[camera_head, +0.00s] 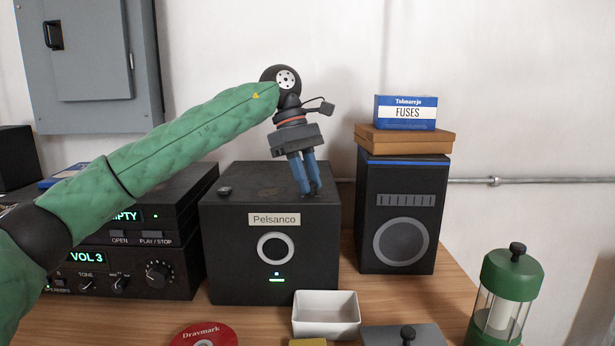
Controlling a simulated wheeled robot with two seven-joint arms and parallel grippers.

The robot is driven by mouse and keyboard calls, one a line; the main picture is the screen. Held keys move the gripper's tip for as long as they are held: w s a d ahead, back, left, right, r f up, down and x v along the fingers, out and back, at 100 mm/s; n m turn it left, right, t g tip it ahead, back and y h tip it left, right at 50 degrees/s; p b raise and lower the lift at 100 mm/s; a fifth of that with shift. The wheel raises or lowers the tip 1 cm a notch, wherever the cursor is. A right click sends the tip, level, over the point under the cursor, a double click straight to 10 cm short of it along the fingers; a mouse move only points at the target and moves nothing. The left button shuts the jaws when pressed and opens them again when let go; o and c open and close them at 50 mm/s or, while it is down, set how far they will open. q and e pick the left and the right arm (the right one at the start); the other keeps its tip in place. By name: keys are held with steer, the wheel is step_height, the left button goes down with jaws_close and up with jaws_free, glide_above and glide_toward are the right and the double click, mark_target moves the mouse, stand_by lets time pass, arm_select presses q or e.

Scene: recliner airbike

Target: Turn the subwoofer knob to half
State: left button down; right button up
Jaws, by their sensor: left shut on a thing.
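The subwoofer is a black box labelled Pelsanco (232,254) on the wooden table, with a ringed round port and a small lit indicator on its front. My left gripper (314,190) points down at the right part of its top, with blue fingers close together. It is shut on a small dark thing there, which looks like a knob and is mostly hidden by the fingertips. Another small black knob-like piece (225,190) stands at the left of the top, apart from the gripper. My right gripper is not in view.
Stereo units (155,272) stand close on the left, partly behind my green left arm. A speaker (401,220) carrying a brown box and a fuses box (405,112) stands on the right. A white tray (326,315), red disc (205,335) and green lantern (506,298) are in front.

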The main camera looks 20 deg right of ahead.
arm_select(q)
steer(key=shift+r+m, duration=0.1)
steer(key=shift+m, duration=0.6)
steer(key=shift+m+g+y, duration=0.3)
steer(key=shift+m+y, duration=0.1)
steer(key=shift+m, duration=0.3)
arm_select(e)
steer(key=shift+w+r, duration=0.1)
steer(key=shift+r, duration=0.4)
arm_select(q)
steer(key=c, duration=1.2)
jaws_free()
steer(key=shift+w, duration=0.1)
steer(key=v, duration=0.6)
steer(key=shift+w+d+r, duration=0.1)
steer(key=shift+w+r, duration=0.05)
steer(key=shift+r, duration=0.15)
steer(key=shift+w+r, duration=0.25)
steer(key=shift+r, duration=0.25)
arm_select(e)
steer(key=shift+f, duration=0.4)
